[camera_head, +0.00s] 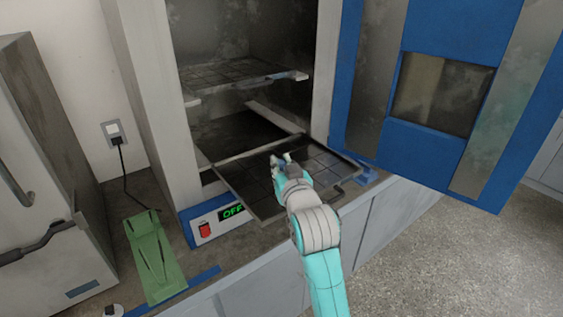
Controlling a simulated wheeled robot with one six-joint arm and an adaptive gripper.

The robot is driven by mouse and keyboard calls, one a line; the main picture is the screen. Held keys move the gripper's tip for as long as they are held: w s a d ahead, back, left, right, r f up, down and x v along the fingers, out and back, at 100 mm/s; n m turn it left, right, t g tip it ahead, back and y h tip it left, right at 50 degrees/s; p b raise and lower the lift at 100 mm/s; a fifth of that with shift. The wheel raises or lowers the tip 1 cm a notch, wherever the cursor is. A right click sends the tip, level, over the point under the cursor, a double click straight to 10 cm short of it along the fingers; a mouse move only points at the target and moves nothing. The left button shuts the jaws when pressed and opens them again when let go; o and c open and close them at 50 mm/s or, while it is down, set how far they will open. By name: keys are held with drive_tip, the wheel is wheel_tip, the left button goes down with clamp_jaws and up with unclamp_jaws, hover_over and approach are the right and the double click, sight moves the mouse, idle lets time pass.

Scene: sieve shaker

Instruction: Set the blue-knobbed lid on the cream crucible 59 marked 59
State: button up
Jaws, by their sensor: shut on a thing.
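My gripper (279,160) is over the dark grid rack (240,191) that sticks out of the open oven. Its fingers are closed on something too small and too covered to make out. I cannot tell whether this is the blue-knobbed lid. I cannot make out the cream crucible marked 59 or its marking. A small pale round thing with a dark top (113,310) stands at the bottom left edge, partly cut off. It is too small to identify.
The oven's blue door (400,149) stands open at the right. An upper shelf (245,77) is inside. The red switch (204,230) and a display reading OFF are below. A green grooved holder (154,257) and blue strip lie at the left on the counter.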

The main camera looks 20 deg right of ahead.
drive_tip(key=shift+f, duration=0.25)
drive_tip(key=o, duration=0.8)
drive_tip(key=shift+r, duration=0.5)
drive_tip(key=s, duration=1.2)
drive_tip(key=shift+a+r, duration=0.3)
drive_tip(key=shift+f, duration=0.1)
